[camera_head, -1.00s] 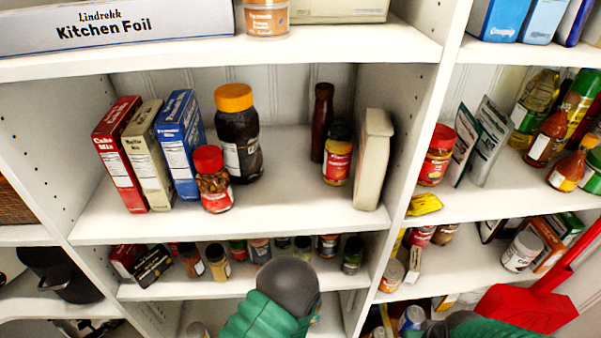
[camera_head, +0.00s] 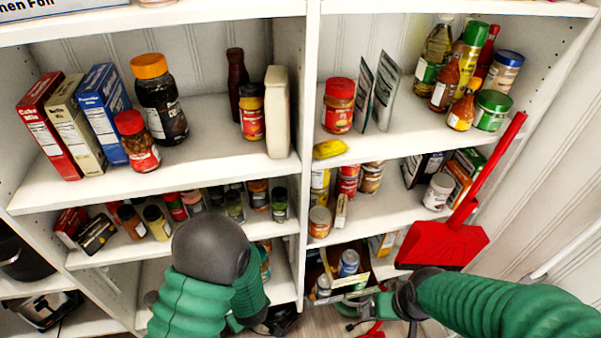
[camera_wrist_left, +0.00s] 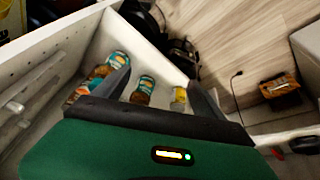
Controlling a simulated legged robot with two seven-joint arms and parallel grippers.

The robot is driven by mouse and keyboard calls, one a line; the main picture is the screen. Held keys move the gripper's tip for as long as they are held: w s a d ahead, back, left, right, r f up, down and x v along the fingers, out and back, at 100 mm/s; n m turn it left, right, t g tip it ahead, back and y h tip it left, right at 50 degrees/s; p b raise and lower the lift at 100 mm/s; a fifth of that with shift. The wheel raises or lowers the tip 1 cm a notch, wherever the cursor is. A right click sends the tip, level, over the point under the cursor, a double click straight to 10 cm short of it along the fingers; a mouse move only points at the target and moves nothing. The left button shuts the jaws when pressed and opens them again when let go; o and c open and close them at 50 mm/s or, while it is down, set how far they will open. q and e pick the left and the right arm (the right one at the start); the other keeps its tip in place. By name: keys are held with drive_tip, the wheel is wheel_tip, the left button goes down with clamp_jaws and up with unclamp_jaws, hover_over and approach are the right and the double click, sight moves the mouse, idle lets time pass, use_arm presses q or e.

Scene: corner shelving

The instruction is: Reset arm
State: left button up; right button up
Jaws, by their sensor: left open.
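My left arm comes in from the bottom left of the head view, in front of the lower shelves. Its gripper (camera_head: 262,318) is mostly hidden behind the arm there. In the left wrist view, my left gripper (camera_wrist_left: 166,88) has its two dark fingers spread apart with nothing held between them. Several small jars (camera_wrist_left: 143,90) stand on a white shelf beyond the fingers. My right arm comes in from the right of the head view. Its gripper (camera_head: 368,308) is near the lowest right shelf, small and partly hidden, and its opening is unclear.
White corner shelves (camera_head: 225,160) hold boxes, jars and bottles. A red dustpan (camera_head: 440,245) stands upright at the right, close above my right wrist. An open box with cans (camera_head: 348,263) is near my right gripper. Wooden floor (camera_wrist_left: 225,55) shows in the wrist view.

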use_arm(q)
drive_tip(key=s+d+r+m+h+p, duration=0.1)
drive_tip(key=d+r+m, duration=0.15)
drive_tip(key=r, duration=0.55)
drive_tip(key=s+d+r+m+h, duration=0.1)
drive_tip(key=r+m, duration=0.2)
drive_tip(key=r, duration=0.4)
drive_tip(key=s+a+r+m+g+p, duration=0.1)
drive_tip(key=s+a+r+m, duration=0.2)
drive_tip(key=s+a+r, duration=0.2)
drive_tip(key=shift+s+a+r, duration=0.4)
drive_tip(key=shift+a+r, duration=0.2)
drive_tip(key=shift+r, duration=0.45)
use_arm(e)
drive_tip(key=shift+s+d+r, duration=0.15)
drive_tip(key=shift+d+r, duration=0.85)
drive_tip(key=shift+d, duration=0.2)
